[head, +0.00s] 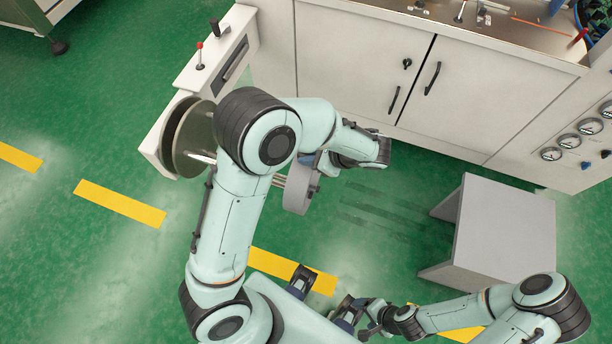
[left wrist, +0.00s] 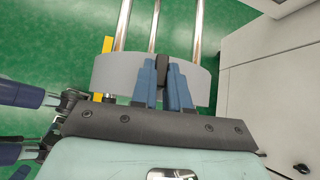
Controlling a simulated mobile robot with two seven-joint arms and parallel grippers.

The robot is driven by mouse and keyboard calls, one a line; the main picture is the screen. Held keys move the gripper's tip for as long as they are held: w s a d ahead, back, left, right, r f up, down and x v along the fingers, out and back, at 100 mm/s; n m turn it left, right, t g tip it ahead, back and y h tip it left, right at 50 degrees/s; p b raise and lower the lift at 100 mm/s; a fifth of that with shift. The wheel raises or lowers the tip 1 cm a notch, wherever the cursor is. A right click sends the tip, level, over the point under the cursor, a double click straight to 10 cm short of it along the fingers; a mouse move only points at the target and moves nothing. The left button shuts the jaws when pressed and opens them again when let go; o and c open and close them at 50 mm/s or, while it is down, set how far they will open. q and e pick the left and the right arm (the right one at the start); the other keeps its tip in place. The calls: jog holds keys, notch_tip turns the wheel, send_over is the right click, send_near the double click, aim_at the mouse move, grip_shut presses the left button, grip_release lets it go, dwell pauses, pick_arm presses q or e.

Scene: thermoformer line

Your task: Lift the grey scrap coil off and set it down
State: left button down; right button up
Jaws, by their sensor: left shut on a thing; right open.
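The grey scrap coil (head: 297,192) is a short, wide grey ring, partly hidden by my left arm in the head view. It sits at the free end of the bright metal rods (head: 279,181) that reach out from the round disc (head: 190,138). My left gripper (left wrist: 165,84) is shut on the coil's near wall, and the coil shows as a grey band (left wrist: 118,75) in the left wrist view. The rods (left wrist: 159,25) run up to the coil's far side; I cannot tell whether their ends are still inside it. My right gripper (head: 325,297) is open and empty, low in the head view.
A grey stand (head: 506,228) with a bare flat top is on the floor at the right. The white machine cabinet (head: 365,62) closes off the back. Green floor (head: 385,225) with yellow dashes (head: 120,203) is clear between the coil and the stand.

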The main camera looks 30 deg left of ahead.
pick_arm(q)
jog(key=shift+d+f, duration=0.15)
jog(key=w+d+p, duration=0.2)
jog(key=d+p, duration=0.1)
jog(key=d, duration=0.6)
jog(key=shift+w+d, duration=0.2)
jog(key=shift+w, duration=0.05)
pick_arm(e)
jog(key=r, duration=0.1)
jog(key=w+r, duration=0.1)
jog(key=r, duration=0.1)
jog(key=shift+w+r, duration=0.1)
jog(key=shift+w, duration=0.15)
dwell(1.0)
pick_arm(q)
jog(key=shift+d, duration=0.1)
pick_arm(e)
jog(key=shift+d, duration=0.1)
